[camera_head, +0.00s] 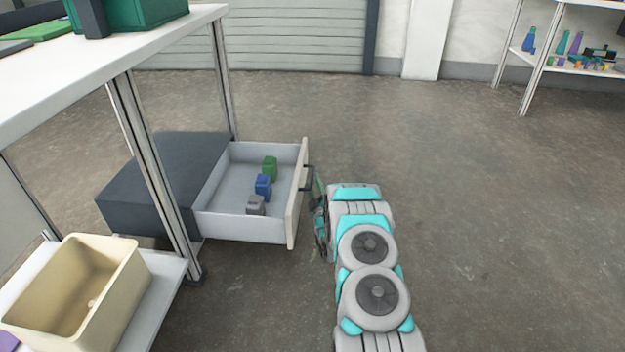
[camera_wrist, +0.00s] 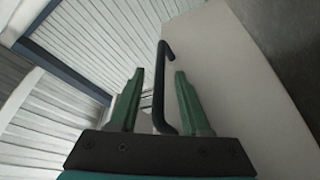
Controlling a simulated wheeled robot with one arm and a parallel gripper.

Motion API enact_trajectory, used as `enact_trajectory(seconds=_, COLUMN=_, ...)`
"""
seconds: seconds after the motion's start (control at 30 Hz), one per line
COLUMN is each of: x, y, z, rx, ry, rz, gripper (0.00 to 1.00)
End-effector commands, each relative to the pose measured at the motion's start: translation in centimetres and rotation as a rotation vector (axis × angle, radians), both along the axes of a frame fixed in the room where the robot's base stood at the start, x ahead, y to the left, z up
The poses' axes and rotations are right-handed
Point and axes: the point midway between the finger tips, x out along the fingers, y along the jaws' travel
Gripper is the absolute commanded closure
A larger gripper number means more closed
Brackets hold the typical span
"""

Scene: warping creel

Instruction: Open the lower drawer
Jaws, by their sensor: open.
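The lower drawer (camera_head: 243,228) is pulled well out of its dark cabinet (camera_head: 150,208) under the workbench. Inside it stand a green block (camera_head: 270,167), a blue block (camera_head: 263,186) and a grey block (camera_head: 255,205). Its pale front panel (camera_head: 297,196) faces right and also shows in the wrist view (camera_wrist: 222,75). The dark bar handle (camera_head: 308,180) is on that front. My gripper (camera_head: 318,187) is at the handle; in the wrist view its green fingers (camera_wrist: 157,90) are open, with the handle (camera_wrist: 159,85) between them and a gap visible on the right side.
The white workbench (camera_head: 60,85) stands over the cabinet, with a metal leg (camera_head: 155,165) in front of it. A beige bin (camera_head: 115,290) sits on a low shelf at lower left. A stocked shelf (camera_head: 575,70) is at far upper right. The floor (camera_head: 510,220) on the right is clear.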

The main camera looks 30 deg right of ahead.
Motion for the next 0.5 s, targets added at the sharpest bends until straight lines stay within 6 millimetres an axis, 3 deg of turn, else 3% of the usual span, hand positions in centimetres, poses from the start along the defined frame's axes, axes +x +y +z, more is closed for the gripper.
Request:
enact_trajectory(seconds=0.23, x=-3.6, y=0.8, z=-0.9, rx=0.003, ry=0.007, rz=0.0, gripper=0.53)
enact_trajectory(seconds=0.5, x=-4.3, y=1.1, z=-1.0, rx=0.001, ry=0.002, rz=0.0, gripper=0.53)
